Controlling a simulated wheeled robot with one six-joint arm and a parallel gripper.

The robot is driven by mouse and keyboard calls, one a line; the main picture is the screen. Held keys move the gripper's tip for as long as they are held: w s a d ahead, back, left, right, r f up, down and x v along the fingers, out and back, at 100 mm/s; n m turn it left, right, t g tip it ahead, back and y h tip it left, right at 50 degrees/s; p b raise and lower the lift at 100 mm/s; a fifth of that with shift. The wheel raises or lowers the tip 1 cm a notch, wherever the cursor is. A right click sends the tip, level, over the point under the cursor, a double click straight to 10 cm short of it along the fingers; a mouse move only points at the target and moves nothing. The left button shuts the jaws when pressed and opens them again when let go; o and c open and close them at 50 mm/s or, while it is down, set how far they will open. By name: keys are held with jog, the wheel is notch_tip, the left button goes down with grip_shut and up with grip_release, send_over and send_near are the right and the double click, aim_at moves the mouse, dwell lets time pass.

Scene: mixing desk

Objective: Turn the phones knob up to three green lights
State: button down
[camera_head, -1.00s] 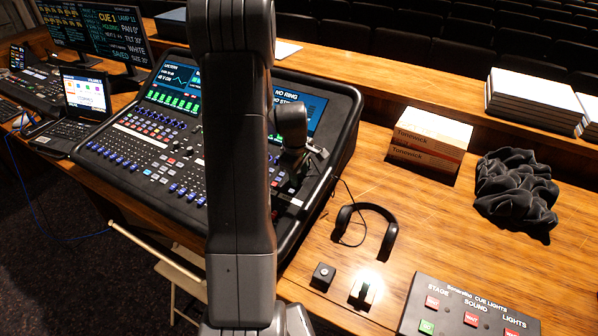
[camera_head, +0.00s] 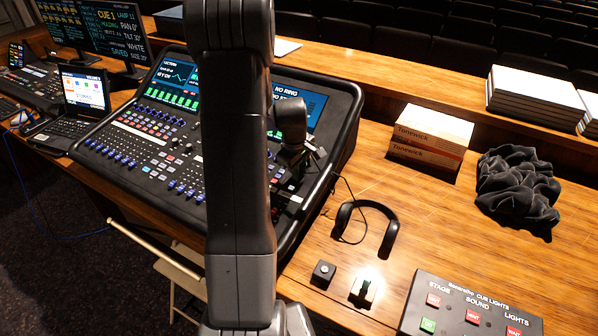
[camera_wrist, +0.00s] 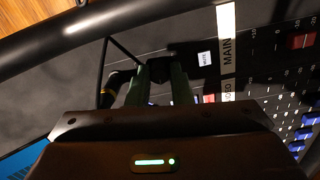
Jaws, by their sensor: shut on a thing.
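The mixing desk (camera_head: 340,130) stands left of centre in the head view, with my arm across its right part. My gripper (camera_head: 308,158) is low over the desk's right side. In the wrist view my gripper's fingers (camera_wrist: 155,84) reach down to the dark panel near the desk's rim and are shut on a small dark thing at their tips. It is at the place of the phones knob, but the fingers and shadow hide its shape and label. I cannot make out any green lights beside the knob.
A white MAIN strip (camera_wrist: 228,45) and fader scales lie right of my fingers in the wrist view. The thick black rim (camera_wrist: 85,28) runs close by. Headphones (camera_head: 390,235), two small boxes (camera_head: 432,135) and a cue light box (camera_head: 410,308) are on the wooden desk to the right.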

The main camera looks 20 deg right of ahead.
jog(key=m+b, duration=0.3)
jog(key=m, duration=0.2)
jog(key=shift+f, duration=0.1)
jog(key=m+b, duration=0.2)
jog(key=m, duration=0.3)
jog(key=shift+w+r, duration=0.1)
jog(key=shift+r, duration=0.1)
dwell(0.4)
jog(key=c, duration=1.3)
grip_release()
notch_tip(320, 180, up, 14)
jog(key=a+b, duration=0.1)
jog(key=shift+s+a+f, duration=0.2)
jog(key=shift+s+a, duration=0.1)
jog(key=shift+s, duration=0.1)
jog(key=shift+f, duration=0.15)
